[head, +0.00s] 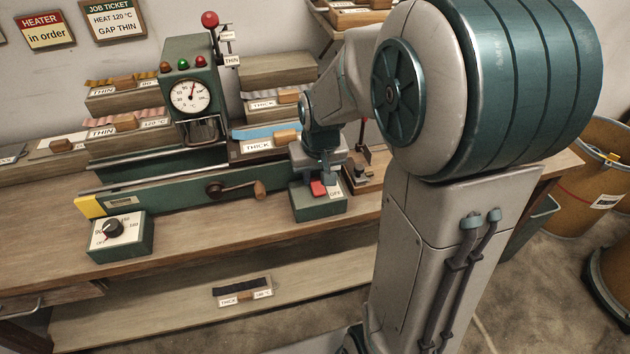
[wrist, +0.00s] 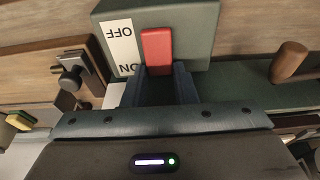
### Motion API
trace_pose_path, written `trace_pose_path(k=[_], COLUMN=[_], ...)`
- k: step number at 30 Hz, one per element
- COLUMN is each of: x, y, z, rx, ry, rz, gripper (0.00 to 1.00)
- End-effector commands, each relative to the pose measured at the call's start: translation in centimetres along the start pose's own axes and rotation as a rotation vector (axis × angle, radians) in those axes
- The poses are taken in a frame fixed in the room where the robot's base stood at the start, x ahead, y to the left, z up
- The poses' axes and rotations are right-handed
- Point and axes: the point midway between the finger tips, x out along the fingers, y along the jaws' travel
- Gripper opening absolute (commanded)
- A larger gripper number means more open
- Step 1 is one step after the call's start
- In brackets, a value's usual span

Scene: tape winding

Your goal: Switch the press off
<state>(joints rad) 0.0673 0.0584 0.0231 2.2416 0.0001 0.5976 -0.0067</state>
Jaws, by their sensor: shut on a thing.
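The press (head: 190,100) is a green machine with a white dial (head: 190,96) and several small coloured lamps on its head. A green switch box (head: 320,206) stands at the right front of its bed, with a red switch lever (head: 318,188) and a white ON/OFF label (head: 335,191). My gripper (head: 324,181) reaches down to the box and is shut on the red lever. In the wrist view the red lever (wrist: 158,46) stands out between my dark fingers (wrist: 159,78). OFF reads upside down on the label (wrist: 120,45); ON is partly hidden by my gripper.
A crank with a wooden handle (head: 259,189) sits left of the switch box. A knob box (head: 120,237) stands at the front left of the bench. A small wooden fixture (head: 365,178) is close on the right. Wooden trays surround the press.

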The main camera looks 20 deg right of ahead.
Motion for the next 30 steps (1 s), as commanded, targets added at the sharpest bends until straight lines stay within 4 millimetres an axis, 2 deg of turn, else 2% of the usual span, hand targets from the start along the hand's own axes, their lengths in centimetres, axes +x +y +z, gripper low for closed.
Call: trace_pose_path(k=[7, 19, 20, 21, 22, 30], x=[-0.02, -0.32, -0.33, -0.32, -0.32, -0.35], y=[-0.05, -0.06, -0.06, -0.06, -0.06, -0.03], z=[0.30, 0.24, 0.24, 0.25, 0.25, 0.29], rx=[-0.001, 0.000, 0.000, 0.000, 0.000, 0.000], ry=[0.108, 0.123, 0.123, 0.122, 0.122, 0.121], rz=[-0.001, -0.001, -0.001, -0.001, -0.001, 0.000], gripper=[0.03, 0.03, 0.34, 0.45, 0.47, 0.47])
